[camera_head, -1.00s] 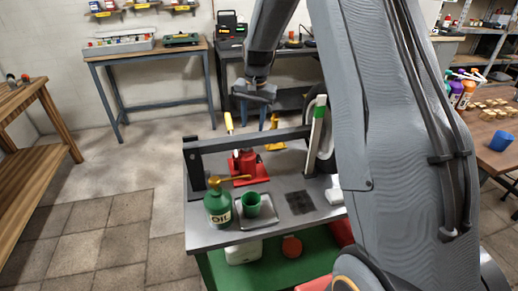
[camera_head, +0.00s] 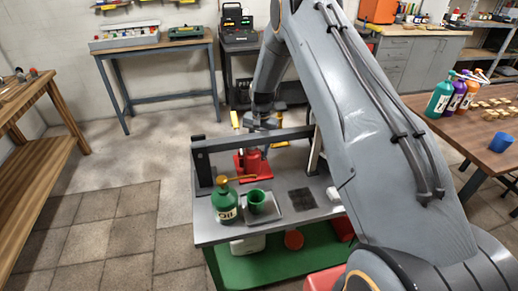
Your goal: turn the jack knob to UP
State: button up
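A red jack (camera_head: 252,162) stands on the grey top of a small bench, behind the oil can and green cup. Its knob is too small to make out, and no UP marking can be read. My gripper (camera_head: 262,122) points down from the arm, above and slightly behind the jack in the picture, near the dark crossbar. It appears apart from the jack's body. Its fingers are small and dark here, so their opening is unclear.
A dark crossbar frame (camera_head: 225,143) spans the bench (camera_head: 262,231). A green oil can (camera_head: 225,203) and a green cup (camera_head: 257,200) on a tray stand in front of the jack. A black mat (camera_head: 301,201) lies to the right. Bottles (camera_head: 440,97) stand on the right table.

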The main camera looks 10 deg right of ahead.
jog(key=shift+f, duration=0.65)
grip_shut()
